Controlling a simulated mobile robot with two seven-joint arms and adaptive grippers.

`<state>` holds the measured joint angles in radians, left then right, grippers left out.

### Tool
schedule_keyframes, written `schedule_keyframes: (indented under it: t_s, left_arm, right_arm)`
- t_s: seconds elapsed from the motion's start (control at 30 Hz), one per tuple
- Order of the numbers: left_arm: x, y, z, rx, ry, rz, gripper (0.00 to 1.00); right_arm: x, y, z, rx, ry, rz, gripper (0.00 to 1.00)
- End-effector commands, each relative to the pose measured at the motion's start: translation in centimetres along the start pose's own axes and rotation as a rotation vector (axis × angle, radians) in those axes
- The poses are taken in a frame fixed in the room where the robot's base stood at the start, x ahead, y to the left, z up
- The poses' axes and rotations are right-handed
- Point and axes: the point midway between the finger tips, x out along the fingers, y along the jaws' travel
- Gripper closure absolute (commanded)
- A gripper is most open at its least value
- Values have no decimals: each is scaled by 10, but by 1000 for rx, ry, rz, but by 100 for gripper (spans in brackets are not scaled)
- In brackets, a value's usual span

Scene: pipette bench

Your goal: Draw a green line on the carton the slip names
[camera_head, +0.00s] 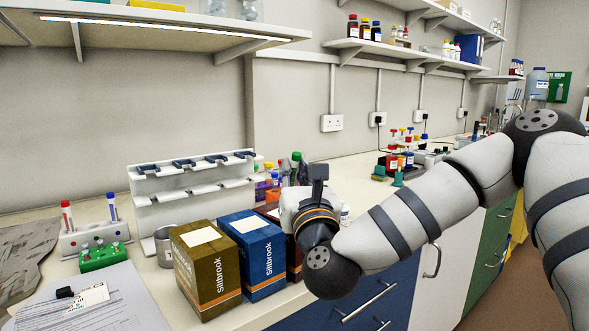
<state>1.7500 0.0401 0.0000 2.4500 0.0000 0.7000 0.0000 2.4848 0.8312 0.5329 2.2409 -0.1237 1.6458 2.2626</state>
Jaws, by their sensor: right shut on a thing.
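An olive-brown carton (207,273) and a blue carton (256,258), both marked Siltbrook with a white label on top, stand near the bench's front edge. A dark red carton (293,259) is mostly hidden behind my right arm. A printed slip (92,297) lies on papers at lower left; its writing is too small to read. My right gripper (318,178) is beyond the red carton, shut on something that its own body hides. A green-capped item (296,157) stands just behind it, among darker ones. My left gripper is not in view.
A white pipette stand (190,195) and a grey metal cup (163,243) are behind the cartons. A white rack (93,240) with red- and blue-capped items and a green rack (103,257) stand at left. Bottles crowd the bench at the back right. Shelves hang above.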

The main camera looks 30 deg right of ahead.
Motion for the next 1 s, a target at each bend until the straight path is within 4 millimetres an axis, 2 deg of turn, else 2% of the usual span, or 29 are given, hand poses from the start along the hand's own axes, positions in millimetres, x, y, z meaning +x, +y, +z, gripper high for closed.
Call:
schedule_keyframes:
  t_s: [0.27, 1.0]
  left_arm:
    - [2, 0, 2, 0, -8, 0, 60]
    - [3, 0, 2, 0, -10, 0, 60]
  right_arm:
    - [-3, -1, -8, -1, 4, -1, 100]
    - [-3, -1, -9, 0, 0, 0, 100]
